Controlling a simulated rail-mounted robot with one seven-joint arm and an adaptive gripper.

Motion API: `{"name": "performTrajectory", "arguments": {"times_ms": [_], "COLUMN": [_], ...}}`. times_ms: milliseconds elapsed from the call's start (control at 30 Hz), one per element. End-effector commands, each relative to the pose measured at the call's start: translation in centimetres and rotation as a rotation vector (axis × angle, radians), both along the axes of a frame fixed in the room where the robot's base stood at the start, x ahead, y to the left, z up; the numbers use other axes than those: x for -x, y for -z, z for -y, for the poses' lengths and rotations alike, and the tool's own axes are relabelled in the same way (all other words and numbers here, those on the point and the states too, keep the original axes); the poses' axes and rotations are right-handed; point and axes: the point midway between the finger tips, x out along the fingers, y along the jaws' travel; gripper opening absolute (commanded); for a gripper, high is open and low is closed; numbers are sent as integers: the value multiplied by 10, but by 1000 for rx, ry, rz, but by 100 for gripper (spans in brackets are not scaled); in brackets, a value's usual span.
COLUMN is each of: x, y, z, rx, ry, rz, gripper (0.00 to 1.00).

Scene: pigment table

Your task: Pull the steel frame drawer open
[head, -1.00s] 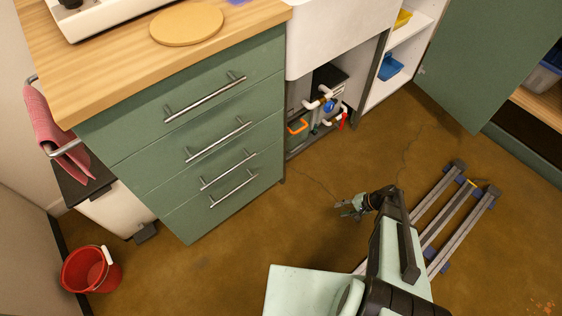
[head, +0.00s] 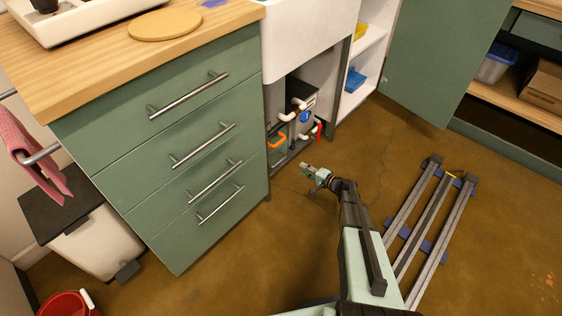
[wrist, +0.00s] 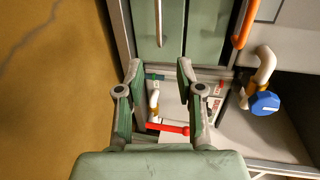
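The green drawer unit (head: 165,160) has several drawer fronts, each with a steel bar handle, and all are shut. The handles are the top one (head: 189,96), the second (head: 203,145), the third (head: 214,181) and the bottom one (head: 220,205). Which drawer is the steel frame drawer, I cannot tell. My gripper (head: 312,174) is to the right of the unit, apart from it, in front of the open sink space. In the wrist view my gripper (wrist: 157,75) is open and empty, with a steel handle (wrist: 158,22) on a green front beyond its fingertips.
Pipes with a blue valve (head: 304,117) fill the open space under the white sink (head: 310,40). A green cabinet door (head: 435,60) stands open at the right. A white bin (head: 95,240) and a red bucket (head: 62,304) are at the left. The floor before the drawers is clear.

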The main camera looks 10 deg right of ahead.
Motion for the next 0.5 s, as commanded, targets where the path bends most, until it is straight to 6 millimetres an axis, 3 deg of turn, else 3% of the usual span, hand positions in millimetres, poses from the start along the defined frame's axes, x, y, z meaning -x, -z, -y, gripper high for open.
{"name": "performTrajectory", "arguments": {"times_ms": [500], "x": [-79], "y": [25], "z": [-62], "rx": [0], "ry": [-2], "rz": [-1], "gripper": [37]}}
